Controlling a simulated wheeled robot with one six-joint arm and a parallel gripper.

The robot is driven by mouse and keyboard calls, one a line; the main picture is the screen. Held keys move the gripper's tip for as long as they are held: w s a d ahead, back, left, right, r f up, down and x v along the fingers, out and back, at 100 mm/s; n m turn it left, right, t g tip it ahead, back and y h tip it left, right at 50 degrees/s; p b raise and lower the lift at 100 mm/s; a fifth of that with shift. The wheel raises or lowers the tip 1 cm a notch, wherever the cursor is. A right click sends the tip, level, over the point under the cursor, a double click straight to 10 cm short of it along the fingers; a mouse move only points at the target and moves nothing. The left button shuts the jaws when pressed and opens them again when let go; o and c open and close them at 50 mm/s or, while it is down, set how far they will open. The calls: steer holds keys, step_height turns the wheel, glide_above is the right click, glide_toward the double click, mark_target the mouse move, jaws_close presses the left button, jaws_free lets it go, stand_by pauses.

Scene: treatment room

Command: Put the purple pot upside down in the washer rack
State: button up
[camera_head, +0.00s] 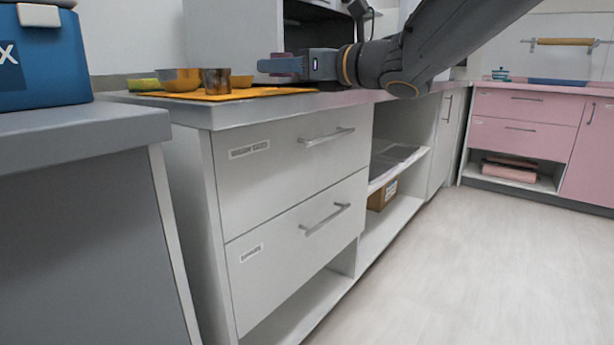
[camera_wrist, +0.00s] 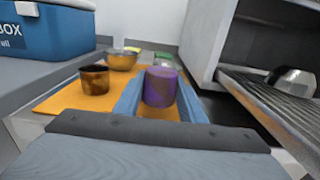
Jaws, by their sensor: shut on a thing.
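The purple pot (camera_wrist: 160,88) is between the blue fingers of my gripper (camera_wrist: 160,96) in the wrist view, and my gripper is shut on it. In the head view my gripper (camera_head: 288,65) is above the counter, and only a little of the pot shows behind the fingers. I cannot tell for sure which way up the pot is. What looks like the washer rack (camera_wrist: 262,92) is a ribbed metal surface at the right of the wrist view, by the open dark washer. A shiny metal vessel (camera_wrist: 293,82) sits on it.
An orange mat (camera_head: 222,97) on the counter holds a brown pot (camera_head: 216,82), a brassy bowl (camera_head: 179,80) and other bowls. A blue box (camera_head: 45,60) stands on the grey counter at left. The washer's grey side wall (camera_wrist: 212,40) rises right of the pot.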

steer(key=shift+f+b, duration=1.5)
steer(key=o, duration=0.9)
steer(key=p+v, duration=0.2)
steer(key=v, duration=0.5)
steer(key=shift+s+d, duration=0.25)
steer(key=shift+d, duration=0.1)
steer(key=shift+s, duration=0.1)
